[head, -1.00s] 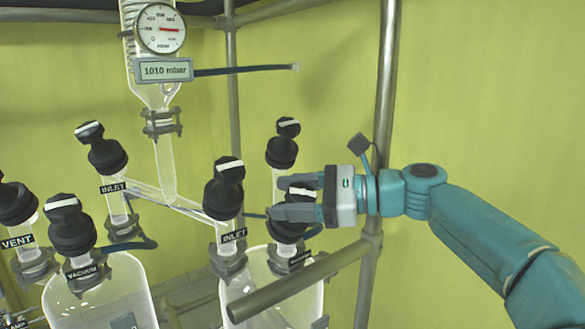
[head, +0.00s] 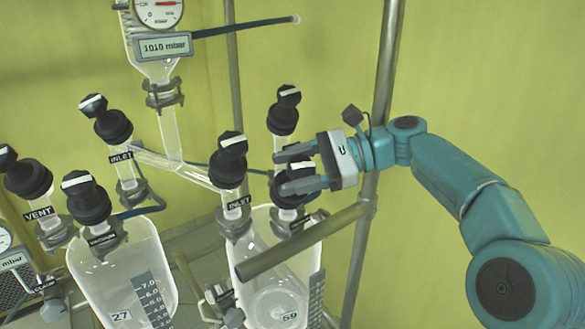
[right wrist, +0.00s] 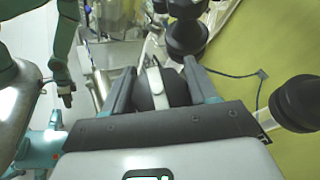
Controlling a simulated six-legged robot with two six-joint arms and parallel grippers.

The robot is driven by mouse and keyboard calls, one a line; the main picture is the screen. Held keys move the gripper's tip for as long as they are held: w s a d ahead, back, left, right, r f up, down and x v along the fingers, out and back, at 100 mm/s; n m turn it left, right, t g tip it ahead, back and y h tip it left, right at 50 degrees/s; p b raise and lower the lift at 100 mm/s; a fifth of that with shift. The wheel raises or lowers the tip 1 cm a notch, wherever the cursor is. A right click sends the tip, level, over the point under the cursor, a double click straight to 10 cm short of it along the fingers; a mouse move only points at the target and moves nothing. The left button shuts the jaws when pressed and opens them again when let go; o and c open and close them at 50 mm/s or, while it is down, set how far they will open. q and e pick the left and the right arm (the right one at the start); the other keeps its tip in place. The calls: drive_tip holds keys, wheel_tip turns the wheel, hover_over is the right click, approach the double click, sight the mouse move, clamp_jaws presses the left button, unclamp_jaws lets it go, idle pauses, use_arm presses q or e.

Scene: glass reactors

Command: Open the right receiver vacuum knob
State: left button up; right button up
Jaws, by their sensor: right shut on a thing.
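The right receiver vacuum knob (head: 287,199) is black and sits on the right glass receiver (head: 262,287), behind the metal bar. In the head view my right gripper (head: 280,173) reaches in from the right, with one finger above the other, and partly hides the knob. In the right wrist view the knob (right wrist: 155,90), with a white stripe on top, sits between the two fingers of the right gripper (right wrist: 158,68). The gripper is shut on it. The label under the knob is mostly hidden. My left gripper is not in the head view.
An inlet knob (head: 229,160) stands just left of my fingers and another black knob (head: 283,110) just behind them. A horizontal metal bar (head: 300,245) crosses in front, below the gripper. A vertical pole (head: 383,85) stands behind my wrist. The left receiver (head: 120,270) is farther left.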

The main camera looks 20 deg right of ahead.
drive_tip(key=shift+f, duration=0.2)
drive_tip(key=o, duration=1)
drive_tip(key=shift+a, duration=0.1)
drive_tip(key=shift+c, duration=0.2)
drive_tip(key=shift+r, duration=0.15)
